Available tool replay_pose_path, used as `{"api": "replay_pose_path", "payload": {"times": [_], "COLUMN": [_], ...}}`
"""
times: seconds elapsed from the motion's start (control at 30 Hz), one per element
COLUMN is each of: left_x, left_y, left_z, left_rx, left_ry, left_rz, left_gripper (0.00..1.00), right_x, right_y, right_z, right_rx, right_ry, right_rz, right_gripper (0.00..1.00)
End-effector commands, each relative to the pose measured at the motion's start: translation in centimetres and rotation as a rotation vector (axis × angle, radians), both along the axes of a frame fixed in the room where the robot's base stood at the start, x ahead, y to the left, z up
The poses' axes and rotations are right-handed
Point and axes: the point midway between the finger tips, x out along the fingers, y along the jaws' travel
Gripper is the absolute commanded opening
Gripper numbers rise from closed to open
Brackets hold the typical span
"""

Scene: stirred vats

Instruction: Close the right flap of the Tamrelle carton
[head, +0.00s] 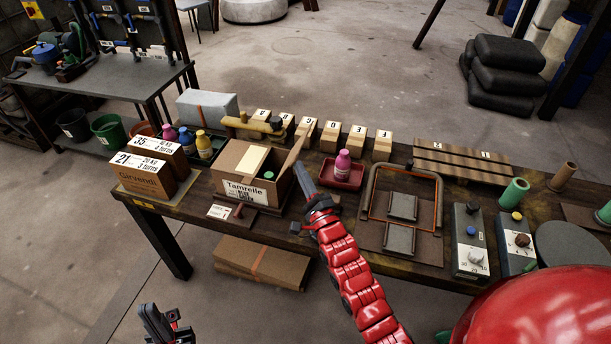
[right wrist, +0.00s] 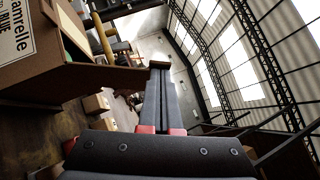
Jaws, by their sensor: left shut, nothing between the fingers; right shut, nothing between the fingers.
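The Tamrelle carton (head: 232,189) stands on the workbench, left of centre, with its top partly open. A pale panel (head: 249,160) and a green round item (head: 268,175) show in the opening. Its right flap (head: 296,148) sticks up and outward from the right side. My right gripper (head: 301,170) is shut and empty, just right of the carton and close to this flap. In the right wrist view the closed fingertips (right wrist: 159,66) are at the flap's outer end (right wrist: 110,78); contact is unclear. My left gripper (head: 165,326) is shut and empty, low in front of the bench.
A red tray (head: 341,174) with a pink bottle (head: 342,165) stands right of my right gripper. Garvendi boxes (head: 146,180) and small bottles (head: 204,143) stand left of the carton. Lettered blocks (head: 330,136) line the back. A wire-framed fixture (head: 402,207) lies to the right.

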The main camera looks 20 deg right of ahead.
Motion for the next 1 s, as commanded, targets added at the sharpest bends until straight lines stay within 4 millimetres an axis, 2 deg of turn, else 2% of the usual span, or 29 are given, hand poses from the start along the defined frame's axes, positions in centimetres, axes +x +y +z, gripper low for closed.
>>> {"api": "replay_pose_path", "payload": {"times": [0.2,0.37,0.5,0.83,1.0], "left_x": [0.0,0.0,0.0,0.0,0.0], "left_y": [0.0,0.0,0.0,0.0,0.0], "left_z": [0.0,0.1,0.4,1.1,1.0], "left_rx": [0.000,0.000,0.000,0.000,0.000], "left_ry": [0.000,0.000,0.000,0.000,0.000], "left_rz": [0.000,0.000,0.000,0.000,0.000], "left_gripper": [0.00,0.00,0.00,0.00,0.00], "right_x": [0.9,1.9,2.8,5.3,6.6], "right_y": [1.4,2.7,4.1,7.9,9.8], "right_z": [1.7,2.4,3.5,4.1,3.7], "right_rx": [-0.248,-0.229,-0.333,-0.594,-0.730], "right_ry": [0.157,0.153,0.216,0.397,0.488], "right_rz": [0.000,0.000,0.000,0.002,0.003], "right_gripper": [0.00,0.00,0.00,0.00,0.00]}}
